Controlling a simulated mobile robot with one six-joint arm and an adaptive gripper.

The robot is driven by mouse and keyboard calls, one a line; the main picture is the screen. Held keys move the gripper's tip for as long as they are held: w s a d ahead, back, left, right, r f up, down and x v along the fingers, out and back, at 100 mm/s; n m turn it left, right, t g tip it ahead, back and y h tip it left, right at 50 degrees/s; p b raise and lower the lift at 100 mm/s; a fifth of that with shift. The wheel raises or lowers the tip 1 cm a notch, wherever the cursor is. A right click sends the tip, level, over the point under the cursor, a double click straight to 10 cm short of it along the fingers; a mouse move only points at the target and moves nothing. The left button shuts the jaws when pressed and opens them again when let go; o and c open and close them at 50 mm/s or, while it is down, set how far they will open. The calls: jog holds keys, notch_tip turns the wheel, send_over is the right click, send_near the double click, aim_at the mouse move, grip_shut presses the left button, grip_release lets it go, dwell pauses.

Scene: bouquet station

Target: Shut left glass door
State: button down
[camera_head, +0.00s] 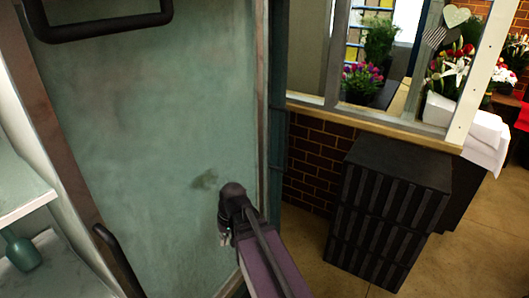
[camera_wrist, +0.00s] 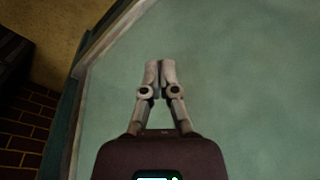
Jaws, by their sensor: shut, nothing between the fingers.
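A large greenish pane (camera_head: 130,120), which looks like the glass door, fills the left and middle of the head view. It has a brown frame edge on the left and a grey frame edge on the right. A black handle (camera_head: 100,27) shows at the top, and another dark handle (camera_head: 118,258) at the lower left. My gripper (camera_head: 224,238) is in front of the pane near its right edge. In the wrist view my gripper (camera_wrist: 160,66) is shut and empty, with the pane (camera_wrist: 230,80) behind it. I cannot tell if the fingertips touch it.
White shelves (camera_head: 25,190) with a green bottle (camera_head: 20,250) stand at the far left. A black slatted crate (camera_head: 390,205) stands on the floor at the right, before a brick wall (camera_head: 315,160). Flowers (camera_head: 455,65) stand behind a window frame. Some floor is clear at lower right.

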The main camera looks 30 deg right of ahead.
jog(key=w+d+r+m+t+y+b, duration=0.1)
jog(key=w+d+r+m+t+y, duration=0.15)
jog(key=w+d+y, duration=0.35)
jog(key=w+d+r+m+t+y, duration=0.1)
jog(key=w+d+r+m+t, duration=0.25)
jog(key=d, duration=0.55)
jog(key=w+d+r+t+y, duration=0.1)
jog(key=d+r+t, duration=0.1)
jog(key=d, duration=0.4)
jog(key=w+d+r+m+t+b, duration=0.1)
jog(key=d+r+t, duration=0.1)
jog(key=d+r, duration=0.2)
jog(key=w+d+r+m+t+y, duration=0.1)
jog(key=w+d+r+t, duration=0.1)
jog(key=d, duration=0.7)
jog(key=shift+d+r+t+y, duration=0.3)
jog(key=shift+r+t, duration=0.1)
jog(key=shift+r, duration=0.45)
jog(key=shift+a, duration=0.15)
jog(key=x, duration=1)
